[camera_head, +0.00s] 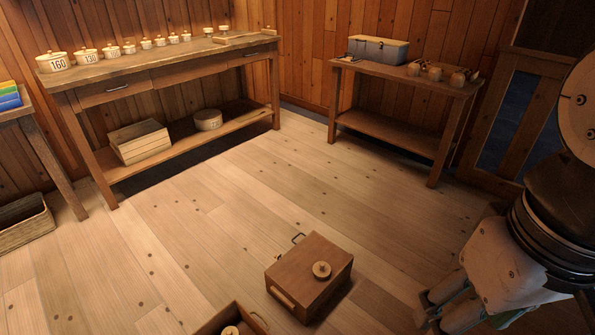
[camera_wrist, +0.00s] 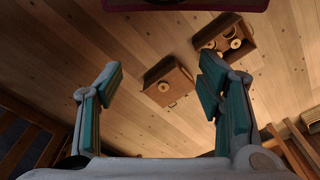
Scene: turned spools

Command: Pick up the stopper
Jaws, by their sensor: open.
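A small round wooden piece (camera_head: 321,270), which may be the stopper, sits on top of a brown wooden box (camera_head: 300,280) on the floor. In the wrist view the round piece (camera_wrist: 163,87) and the box (camera_wrist: 181,82) lie beyond the fingers. An open wooden box (camera_head: 210,322) at the lower edge holds round pieces; it also shows in the wrist view (camera_wrist: 247,36). My gripper (camera_head: 447,312) is at the lower right of the head view, to the right of the closed box. In the wrist view my gripper (camera_wrist: 160,75) is open, teal pads apart, empty.
A long workbench (camera_head: 165,68) at the back left carries a row of numbered lidded pots (camera_head: 56,62), with a crate (camera_head: 139,142) on its lower shelf. A smaller table (camera_head: 395,120) holds a grey box (camera_head: 378,50) and several mugs (camera_head: 434,73). The floor between is clear.

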